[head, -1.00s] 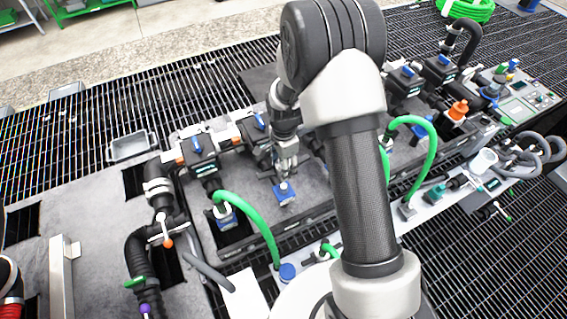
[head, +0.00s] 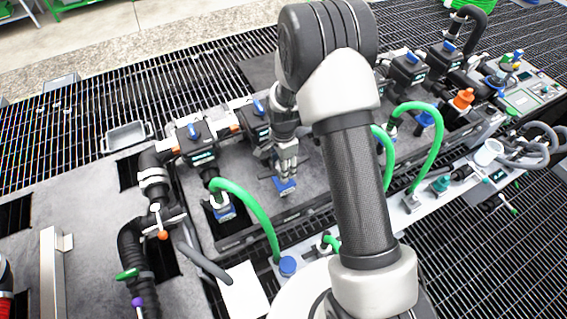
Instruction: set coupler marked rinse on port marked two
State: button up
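A blue coupler with a small pale label (head: 286,187) is on the grey deck in the middle of the manifold. My gripper (head: 287,174) points down right at its top. The fingers overlap the coupler in this view, so I cannot tell whether they are closed on it. Another blue coupler (head: 225,212) is at the left, beside a green hose. Black valve blocks with blue handles stand along the back, including one at the left (head: 195,143) and one behind my gripper (head: 254,122). The markings are too small to read, so I cannot tell which is rinse or port two.
A green hose (head: 258,216) arches at the left front, and another (head: 436,145) at the right. My arm hides the middle of the manifold. An orange cap (head: 463,98) and a control box (head: 530,92) are at right.

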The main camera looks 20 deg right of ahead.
jog(key=shift+f+b, duration=1.35)
jog(key=shift+f, duration=0.75)
jog(key=o, duration=1.4)
notch_tip(320, 180, up, 12)
